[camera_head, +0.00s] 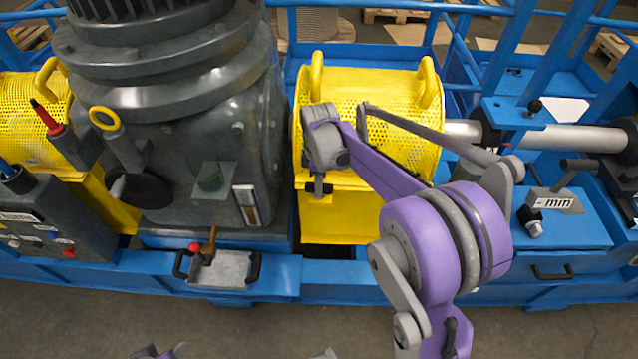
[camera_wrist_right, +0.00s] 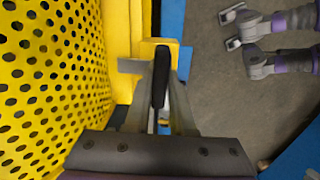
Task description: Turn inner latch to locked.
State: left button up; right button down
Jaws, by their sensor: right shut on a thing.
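The yellow perforated chain guard (camera_head: 378,125) stands in the middle of the head view and fills the left of the wrist view (camera_wrist_right: 45,80). The inner latch shows as a dark handle (camera_wrist_right: 161,75) beside the yellow guard's edge in the wrist view. A small dark part of it shows below my gripper in the head view (camera_head: 318,189). My right gripper (camera_wrist_right: 160,90) is shut on this handle, one finger on each side. In the head view the right gripper (camera_head: 319,176) is at the guard's lower left front. My left gripper does not show clearly.
A large grey gear housing (camera_head: 205,150) stands left of the guard. A steel shaft (camera_head: 575,138) runs out to the right. A blue frame (camera_head: 340,275) with a small tray (camera_head: 222,270) borders the front. The grey floor (camera_head: 240,330) in front looks clear.

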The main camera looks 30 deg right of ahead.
jog(key=shift+n, duration=0.5)
jog(key=c, duration=0.8)
grip_release()
jog(key=shift+o, duration=0.2)
notch_tip(320, 180, up, 11)
jog(key=p, duration=0.1)
jog(key=shift+f, duration=0.1)
